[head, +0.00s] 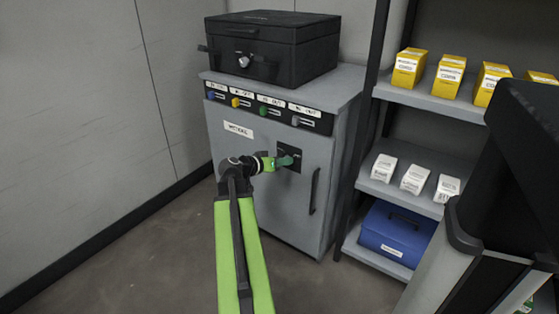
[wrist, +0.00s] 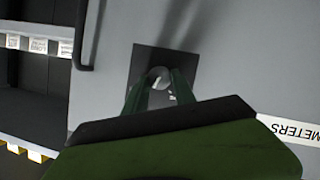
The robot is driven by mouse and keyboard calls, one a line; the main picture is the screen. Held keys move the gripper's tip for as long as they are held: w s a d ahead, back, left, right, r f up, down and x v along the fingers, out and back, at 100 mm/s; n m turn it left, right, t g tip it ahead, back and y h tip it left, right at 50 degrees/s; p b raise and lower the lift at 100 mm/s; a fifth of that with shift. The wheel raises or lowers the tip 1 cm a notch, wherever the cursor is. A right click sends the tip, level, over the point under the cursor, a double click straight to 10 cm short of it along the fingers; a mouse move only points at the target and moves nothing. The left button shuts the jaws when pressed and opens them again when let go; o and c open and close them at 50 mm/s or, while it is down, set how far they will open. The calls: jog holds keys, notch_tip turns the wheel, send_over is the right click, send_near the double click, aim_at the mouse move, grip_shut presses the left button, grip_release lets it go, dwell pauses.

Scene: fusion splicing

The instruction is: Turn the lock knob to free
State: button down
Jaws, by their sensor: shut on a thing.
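The lock knob (wrist: 159,76) is a small light grey round piece on a dark square plate (head: 284,151). The plate is set in the grey cabinet door (head: 250,190), to the right of the "METERS" label (head: 238,129) in the head view. My gripper (head: 286,161) is at the plate, its green fingers (wrist: 156,92) on either side of the knob and shut on it. In the head view the fingers cover most of the knob. I cannot read any marks for its position.
A black case (head: 280,50) with a silver knob sits on the cabinet. A row of coloured switches (head: 266,107) runs above the door, and a dark vertical handle (head: 314,191) is at its right. Shelves at right hold yellow boxes, white boxes and a blue case (head: 397,233).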

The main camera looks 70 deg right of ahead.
jog(key=shift+m+t+p, duration=0.3)
jog(key=shift+m+t, duration=0.9)
jog(key=shift+m, duration=0.2)
jog(key=shift+w, duration=0.1)
jog(key=c, duration=1)
grip_release()
